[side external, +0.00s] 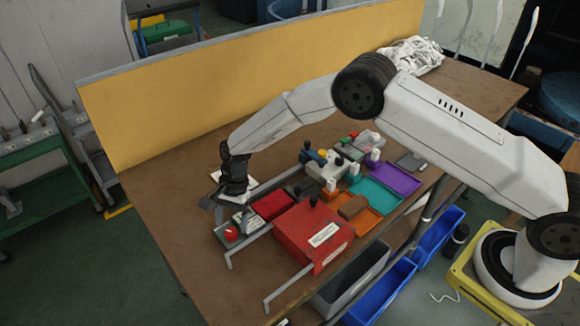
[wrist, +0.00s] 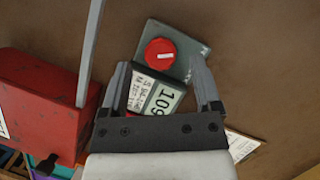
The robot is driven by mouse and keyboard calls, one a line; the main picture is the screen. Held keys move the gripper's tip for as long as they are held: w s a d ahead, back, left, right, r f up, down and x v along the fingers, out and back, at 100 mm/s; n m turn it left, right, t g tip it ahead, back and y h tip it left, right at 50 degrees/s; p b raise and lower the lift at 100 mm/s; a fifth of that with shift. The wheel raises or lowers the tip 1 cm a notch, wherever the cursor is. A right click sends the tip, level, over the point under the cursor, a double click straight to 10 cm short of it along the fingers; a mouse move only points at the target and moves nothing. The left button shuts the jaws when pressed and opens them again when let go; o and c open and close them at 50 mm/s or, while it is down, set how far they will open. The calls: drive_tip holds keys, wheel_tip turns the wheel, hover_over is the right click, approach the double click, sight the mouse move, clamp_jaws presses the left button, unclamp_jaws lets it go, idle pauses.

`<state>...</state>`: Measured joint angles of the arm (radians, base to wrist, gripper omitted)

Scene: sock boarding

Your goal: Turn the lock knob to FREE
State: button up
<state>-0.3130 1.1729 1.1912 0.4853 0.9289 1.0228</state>
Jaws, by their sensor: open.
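The lock knob is a round red knob (wrist: 160,51) on a grey-green plate (wrist: 190,45) in the wrist view. It also shows in the side view as a small red knob (side external: 231,234) near the table's left front edge. A tag with dark print and the number 109 (wrist: 168,99) lies between the knob and my gripper's body. My gripper (wrist: 156,66) is open and empty. In the wrist view its two fingers frame the knob, one on each side, without visible contact. In the side view my gripper (side external: 212,203) is above the knob area. The knob's setting is not readable.
A red box (side external: 310,238) with a black knob stands to the right, with a grey metal bar close beside it. Coloured trays, including a purple one (side external: 394,178), lie beyond. A yellow panel (side external: 250,75) lines the table's back. Brown tabletop (side external: 165,215) is clear at left.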

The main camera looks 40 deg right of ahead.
sight(231, 234)
drive_tip(key=shift+x, duration=1.1)
drive_tip(key=shift+c, duration=0.2)
clamp_jaws()
drive_tip(key=shift+n+g+h, duration=0.4)
drive_tip(key=shift+n+g, duration=0.1)
drive_tip(key=shift+n, duration=1)
drive_tip(key=shift+o, duration=0.2)
unclamp_jaws()
drive_tip(key=shift+m, duration=0.4)
